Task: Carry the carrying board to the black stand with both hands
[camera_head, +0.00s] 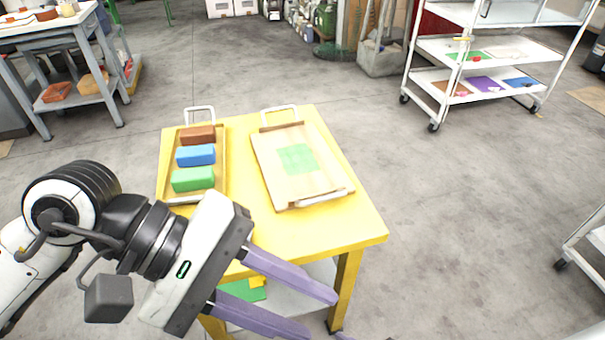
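A pale wooden board (268,160) with a green square (297,158) in its middle lies on the yellow table, and appears to be the carrying board. It has a white handle (280,112) at its far end and another (325,198) at its near end. My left gripper (322,316) has two purple fingers spread apart with nothing between them. It is in front of the table's near edge, nearer the camera than the board and apart from it. A purple sliver at the bottom edge may be my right gripper; the rest is out of frame. I cannot make out a black stand.
A wooden tray (221,178) left of the board holds brown (198,135), blue (196,155) and green (193,179) blocks. The yellow table (290,235) has a lower shelf. A white shelf cart (440,48) stands at the back right, a workbench (60,40) at the back left. Open floor lies right.

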